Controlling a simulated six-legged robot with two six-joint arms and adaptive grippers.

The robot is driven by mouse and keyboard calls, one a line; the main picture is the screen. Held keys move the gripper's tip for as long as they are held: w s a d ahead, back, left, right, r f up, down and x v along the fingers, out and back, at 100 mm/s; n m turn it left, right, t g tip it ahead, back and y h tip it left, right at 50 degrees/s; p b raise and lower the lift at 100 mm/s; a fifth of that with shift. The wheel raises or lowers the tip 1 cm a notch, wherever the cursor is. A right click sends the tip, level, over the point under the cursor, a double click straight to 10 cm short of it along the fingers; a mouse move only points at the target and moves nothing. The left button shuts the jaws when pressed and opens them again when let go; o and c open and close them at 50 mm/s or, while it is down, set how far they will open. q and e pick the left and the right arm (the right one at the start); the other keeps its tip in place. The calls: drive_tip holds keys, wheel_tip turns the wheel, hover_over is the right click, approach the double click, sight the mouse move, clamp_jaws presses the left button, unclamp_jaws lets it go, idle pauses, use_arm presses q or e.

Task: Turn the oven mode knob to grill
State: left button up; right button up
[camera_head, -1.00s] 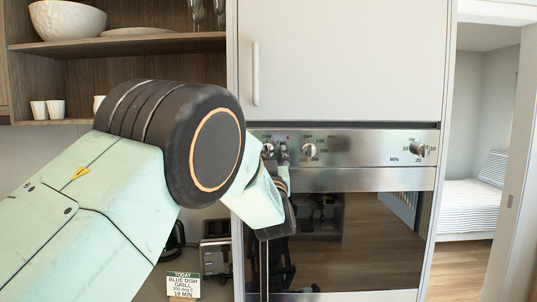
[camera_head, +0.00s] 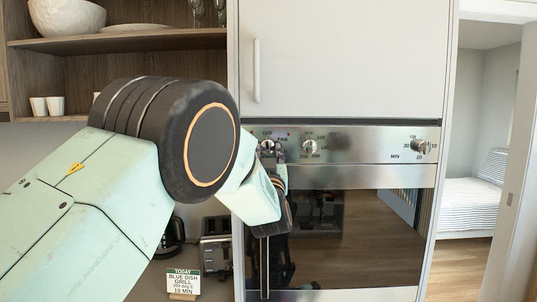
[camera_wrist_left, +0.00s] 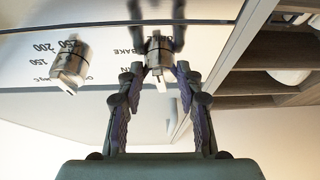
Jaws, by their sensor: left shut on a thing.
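The oven mode knob (camera_head: 267,146) is the leftmost silver knob on the oven panel, partly hidden by my left gripper (camera_head: 275,153) in the head view. In the left wrist view the mode knob (camera_wrist_left: 158,50) sits between the two dark fingertips of my left gripper (camera_wrist_left: 160,73). The fingers are shut on it, one on each side, and its pale bar points down in that view. My right gripper is not in view.
The temperature knob (camera_head: 309,146) is close to the right, and the timer knob (camera_head: 419,147) is farther right. The oven door (camera_head: 370,235) is below, and a tall cabinet door (camera_head: 340,60) above. A card reading BLUE DISH GRILL (camera_head: 183,283) stands near a toaster (camera_head: 215,250).

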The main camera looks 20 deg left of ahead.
use_arm(q)
drive_tip(key=shift+a+r+m+t+h+b, duration=0.1)
drive_tip(key=shift+m+t+h+b, duration=0.1)
drive_tip(key=shift+m+h, duration=0.5)
drive_tip(key=shift+a+r+m+t+h+b, duration=0.1)
drive_tip(key=shift+m+h+b, duration=0.15)
drive_tip(key=shift+m, duration=0.75)
drive_tip(key=shift+d, duration=0.1)
drive_tip(key=o, duration=1.1)
drive_tip(key=shift+o, duration=0.2)
drive_tip(key=shift+f, duration=0.1)
drive_tip(key=shift+s, duration=0.1)
drive_tip(key=v, duration=0.7)
drive_tip(key=shift+s, duration=0.15)
